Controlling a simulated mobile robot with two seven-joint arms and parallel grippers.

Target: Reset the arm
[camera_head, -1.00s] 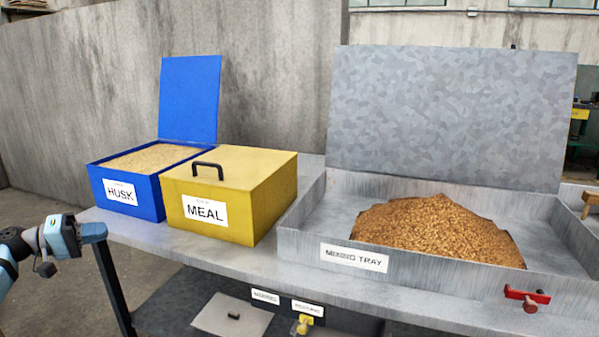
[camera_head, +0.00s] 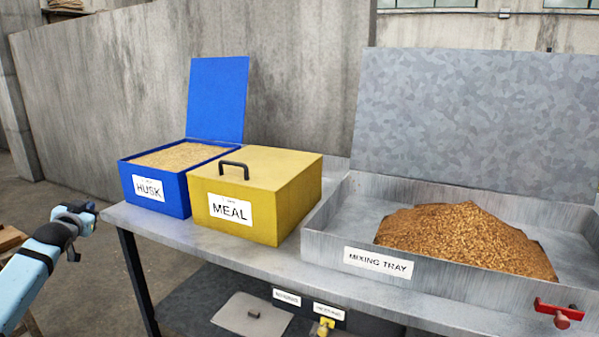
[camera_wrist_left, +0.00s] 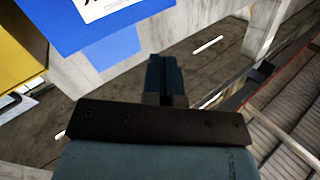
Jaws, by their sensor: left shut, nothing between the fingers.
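My left gripper (camera_head: 84,211) is at the left of the head view, beside the left end of the metal table (camera_head: 170,226) and clear of it. Its fingers are together with nothing between them; the closed fingers also show in the left wrist view (camera_wrist_left: 167,75). The blue HUSK box (camera_head: 156,190) stands open on the table to the right of the gripper, with pale husk (camera_head: 180,157) inside. It also shows at the top of the left wrist view (camera_wrist_left: 104,48). My right gripper is in neither view.
The yellow MEAL box (camera_head: 262,201) is closed, right of the blue box. The mixing tray (camera_head: 330,239) holds a brown grain heap (camera_head: 465,235), its lid raised behind. A red valve handle (camera_head: 559,312) sits on the tray's front. Floor left of the table is open around my arm.

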